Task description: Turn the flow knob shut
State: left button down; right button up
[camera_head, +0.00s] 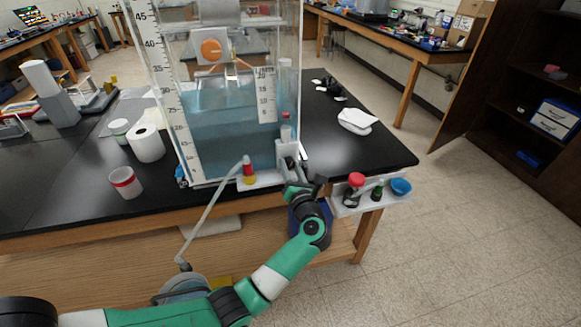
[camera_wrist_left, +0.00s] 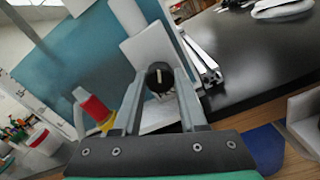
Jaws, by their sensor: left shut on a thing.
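The flow knob (camera_wrist_left: 158,76) is a round black knob with a white pointer line, seen in the left wrist view. The pointer stands nearly upright in that picture. My left gripper (camera_wrist_left: 161,74) has one finger on each side of the knob and is shut on it. In the head view, my left gripper (camera_head: 289,163) reaches the lower right corner of the clear water tank (camera_head: 228,128), and the knob is hidden there. My right gripper is in neither view.
A red and yellow fitting (camera_head: 248,170) with a grey hose is left of my gripper. A small shelf (camera_head: 345,207) with a red-capped bottle (camera_head: 354,187) and a blue bowl (camera_head: 401,187) is on the right. A paper roll (camera_head: 146,143) and a cup (camera_head: 126,183) stand left of the tank.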

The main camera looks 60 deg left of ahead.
pick_arm(q)
jog(key=shift+r+m+p, duration=0.25)
jog(key=shift+m+p, duration=0.55)
jog(key=shift+p, duration=0.4)
jog(key=m+p, duration=0.6)
jog(key=m, duration=0.1)
jog(key=shift+m, duration=0.4)
jog(key=shift+f+m+p, duration=0.2)
jog(key=shift+m+p, duration=0.9)
jog(key=shift+m, duration=0.7)
jog(key=shift+c, duration=2.2)
grip_release()
jog(key=shift+d, duration=0.15)
